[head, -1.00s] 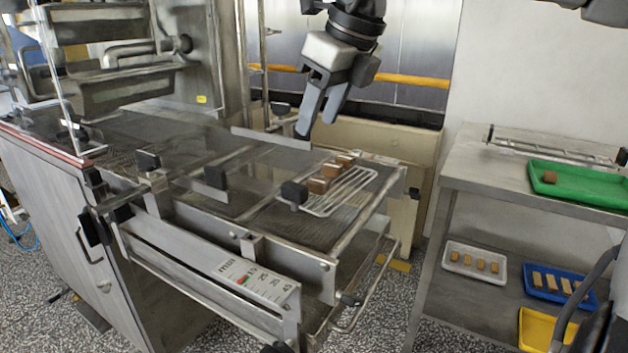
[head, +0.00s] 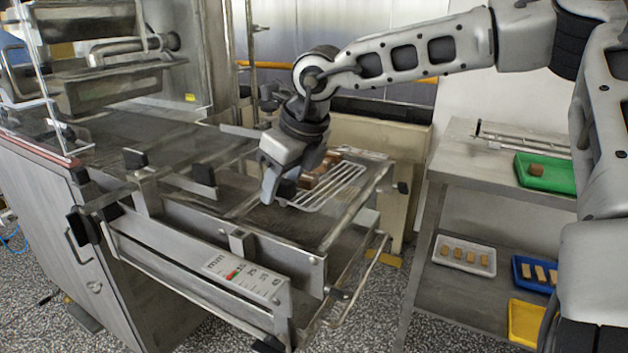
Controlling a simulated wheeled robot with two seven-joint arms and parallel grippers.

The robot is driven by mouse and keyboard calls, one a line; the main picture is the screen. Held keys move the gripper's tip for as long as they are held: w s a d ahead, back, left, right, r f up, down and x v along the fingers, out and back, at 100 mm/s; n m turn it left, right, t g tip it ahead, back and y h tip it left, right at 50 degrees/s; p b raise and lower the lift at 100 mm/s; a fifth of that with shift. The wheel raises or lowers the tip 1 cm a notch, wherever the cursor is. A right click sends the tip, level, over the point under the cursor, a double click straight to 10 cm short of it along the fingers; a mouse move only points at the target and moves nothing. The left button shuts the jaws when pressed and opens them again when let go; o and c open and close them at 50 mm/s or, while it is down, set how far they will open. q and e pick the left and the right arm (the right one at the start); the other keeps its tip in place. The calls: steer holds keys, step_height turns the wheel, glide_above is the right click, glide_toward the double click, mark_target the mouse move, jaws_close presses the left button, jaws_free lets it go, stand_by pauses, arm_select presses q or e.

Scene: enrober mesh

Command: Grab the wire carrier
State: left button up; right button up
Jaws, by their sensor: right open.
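The wire carrier (head: 345,185), a white wire grid, lies on the mesh belt (head: 280,222) near the belt's right end. Several brown blocks (head: 318,173) sit along its far left side, partly hidden by my gripper. My right gripper (head: 276,188) points down at the left end of the carrier, its fingers open. Its fingertips are close to the carrier's left edge; I cannot tell whether they touch it. My left gripper is not in view.
A metal side table (head: 460,165) stands at right with a wire rack (head: 525,143) and a green tray (head: 543,180) holding a brown block. Its lower shelf has white (head: 440,250), blue (head: 520,283) and yellow (head: 520,320) trays. A metal rail (head: 190,250) runs along the belt's front.

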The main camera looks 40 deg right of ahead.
jaws_close()
steer(key=shift+r, duration=0.1)
